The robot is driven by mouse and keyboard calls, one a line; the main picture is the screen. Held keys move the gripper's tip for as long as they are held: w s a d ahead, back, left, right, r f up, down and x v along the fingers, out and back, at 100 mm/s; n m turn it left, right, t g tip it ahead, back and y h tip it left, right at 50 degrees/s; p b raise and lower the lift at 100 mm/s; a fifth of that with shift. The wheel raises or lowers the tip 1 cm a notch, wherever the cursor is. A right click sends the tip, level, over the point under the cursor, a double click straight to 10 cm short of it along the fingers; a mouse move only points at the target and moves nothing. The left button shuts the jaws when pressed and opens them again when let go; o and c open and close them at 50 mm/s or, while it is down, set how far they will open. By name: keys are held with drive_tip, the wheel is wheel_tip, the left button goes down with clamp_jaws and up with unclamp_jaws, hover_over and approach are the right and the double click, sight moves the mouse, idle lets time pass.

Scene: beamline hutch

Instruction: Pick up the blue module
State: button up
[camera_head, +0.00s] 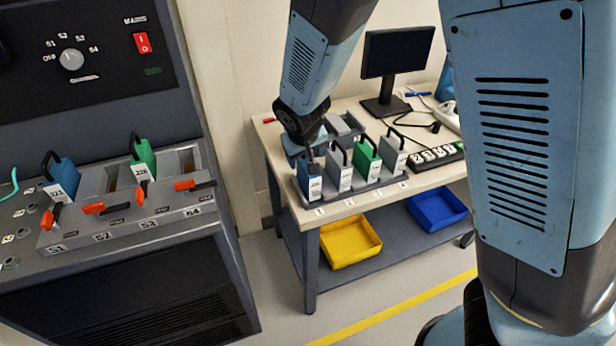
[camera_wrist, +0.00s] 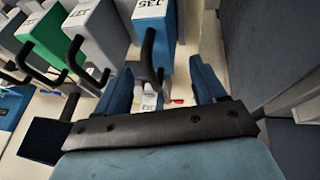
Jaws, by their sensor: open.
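A blue module (camera_head: 309,180) with a white label and a black handle stands upright in position 1 of the tray (camera_head: 352,197) on the table. My gripper (camera_head: 303,150) is just above it, and partly hides its top. In the wrist view, the blue module (camera_wrist: 153,28) is ahead of my open gripper (camera_wrist: 160,72). Its black handle (camera_wrist: 147,55) shows between the two blue fingers, with gaps at both sides. A second blue module (camera_head: 63,176) stands in slot S1 of the panel rack at left.
Beside the table module stand two grey modules (camera_head: 339,170) (camera_head: 392,153) and a green module (camera_head: 366,158). A monitor (camera_head: 397,53) and power strip (camera_head: 437,156) are behind and to the right. Yellow (camera_head: 350,243) and blue bins (camera_head: 437,210) sit on the lower shelf.

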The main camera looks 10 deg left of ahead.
sight(306, 160)
drive_tip(key=shift+x, duration=1.85)
drive_tip(key=shift+c, duration=0.4)
drive_tip(key=c, duration=1.2)
drive_tip(key=shift+r, duration=0.1)
